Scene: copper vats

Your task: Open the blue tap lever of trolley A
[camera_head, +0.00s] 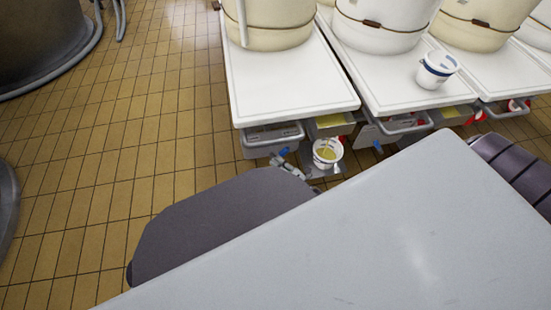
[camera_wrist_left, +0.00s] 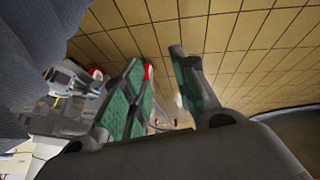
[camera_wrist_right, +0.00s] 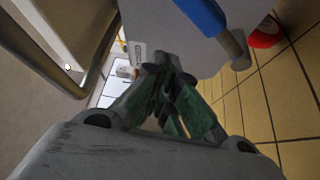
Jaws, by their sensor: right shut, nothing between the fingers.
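A blue tap lever (camera_head: 283,151) shows under the front edge of the left white-topped trolley (camera_head: 290,82) in the head view. I see no letter that marks trolley A. My right gripper (camera_head: 292,170) is just below this lever, partly hidden by my own arm. In the right wrist view, my right gripper (camera_wrist_right: 168,88) is shut and empty. A large blue lever (camera_wrist_right: 203,14) with a pale grey end lies above and to the right of its fingertips, apart from them in the picture. My left gripper (camera_wrist_left: 165,85) is open and empty in the left wrist view.
A small white bucket with yellow content (camera_head: 327,153) stands beside the right gripper. Another blue part (camera_head: 378,147) shows under the neighbouring trolley. Large vats stand on the trolleys. Tiled floor (camera_head: 165,120) is free at left.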

